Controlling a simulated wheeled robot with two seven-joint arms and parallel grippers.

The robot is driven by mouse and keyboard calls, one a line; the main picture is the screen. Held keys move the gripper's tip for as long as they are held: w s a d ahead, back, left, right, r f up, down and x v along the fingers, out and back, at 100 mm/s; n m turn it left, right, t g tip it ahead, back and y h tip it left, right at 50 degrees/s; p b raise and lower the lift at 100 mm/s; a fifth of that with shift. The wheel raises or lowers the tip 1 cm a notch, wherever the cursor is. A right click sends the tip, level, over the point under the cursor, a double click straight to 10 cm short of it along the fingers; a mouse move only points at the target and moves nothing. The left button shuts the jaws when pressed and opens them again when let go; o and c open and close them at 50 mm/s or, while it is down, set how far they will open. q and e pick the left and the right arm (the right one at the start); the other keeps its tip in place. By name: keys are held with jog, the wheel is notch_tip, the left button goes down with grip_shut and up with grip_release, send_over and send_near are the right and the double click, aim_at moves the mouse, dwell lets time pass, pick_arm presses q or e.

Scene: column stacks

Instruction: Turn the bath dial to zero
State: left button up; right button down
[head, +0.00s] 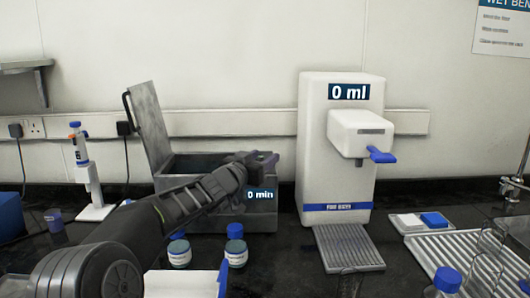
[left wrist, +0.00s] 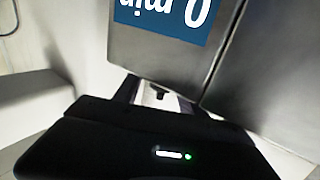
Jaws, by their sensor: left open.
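The bath (head: 262,216) is a grey metal box at the centre left of the head view, with its lid (head: 150,128) raised. A display (head: 260,195) on its front reads "0 min"; it also shows upside down in the left wrist view (left wrist: 165,14). My left gripper (head: 258,160) is open at the bath's front upper edge, just above the display. In the left wrist view my left gripper (left wrist: 155,94) points towards the bath's grey face. I cannot make out the dial; my arm and gripper cover part of the bath. My right gripper is out of view.
A white dispenser (head: 312,150) reading "0 ml" stands right of the bath. Two blue-capped jars (head: 180,252) (head: 236,252) stand in front of the bath. A pipette on a stand (head: 95,211) is at left. Ribbed trays and glassware are at right.

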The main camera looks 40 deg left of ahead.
pick_arm(q)
jog(key=shift+w+a, duration=0.1)
jog(key=shift+w, duration=0.7)
grip_shut()
